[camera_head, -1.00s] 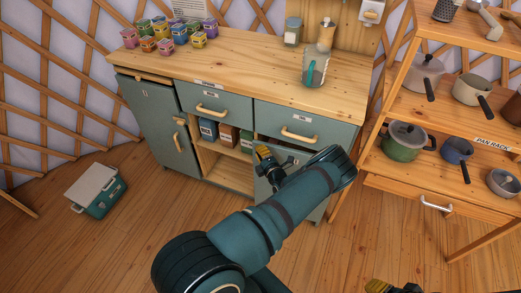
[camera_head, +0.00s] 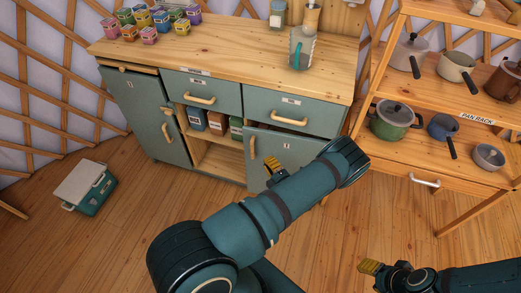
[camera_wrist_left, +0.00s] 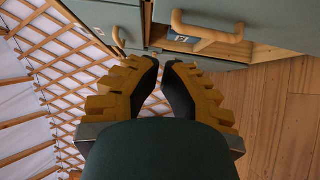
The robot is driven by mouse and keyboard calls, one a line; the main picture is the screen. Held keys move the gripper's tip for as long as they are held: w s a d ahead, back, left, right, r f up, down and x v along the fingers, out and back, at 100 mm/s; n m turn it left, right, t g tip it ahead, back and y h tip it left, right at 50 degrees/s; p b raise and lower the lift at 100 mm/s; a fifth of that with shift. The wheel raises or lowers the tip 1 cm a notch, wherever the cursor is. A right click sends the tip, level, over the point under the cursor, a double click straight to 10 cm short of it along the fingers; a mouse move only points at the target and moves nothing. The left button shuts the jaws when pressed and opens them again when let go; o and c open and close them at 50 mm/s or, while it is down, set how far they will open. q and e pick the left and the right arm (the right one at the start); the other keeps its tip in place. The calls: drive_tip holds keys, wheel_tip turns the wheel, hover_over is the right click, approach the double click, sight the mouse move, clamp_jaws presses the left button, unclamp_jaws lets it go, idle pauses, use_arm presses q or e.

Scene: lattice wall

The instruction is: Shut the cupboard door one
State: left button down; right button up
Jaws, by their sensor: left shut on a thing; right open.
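The cupboard (camera_head: 208,145) has a grey-green door at each end. The right-hand door (camera_head: 298,160) has a small label and a pale upright handle (camera_head: 252,147). A dark gap along its top suggests it is slightly ajar. My right gripper (camera_head: 370,267) is open, low over the floor.
A pan rack (camera_head: 440,165) stands close on the right. A cool box (camera_head: 88,188) is on the floor at left.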

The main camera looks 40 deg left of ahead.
use_arm(q)
drive_tip(key=b, duration=0.1)
approach(253, 132)
drive_tip(key=s+a, duration=0.2)
drive_tip(key=a, duration=0.2)
drive_tip(key=w, duration=0.1)
drive_tip(key=w+a+b, duration=0.1)
drive_tip(key=shift+w, duration=0.4)
drive_tip(key=shift+w+a, duration=0.35)
drive_tip(key=shift+w, duration=0.3)
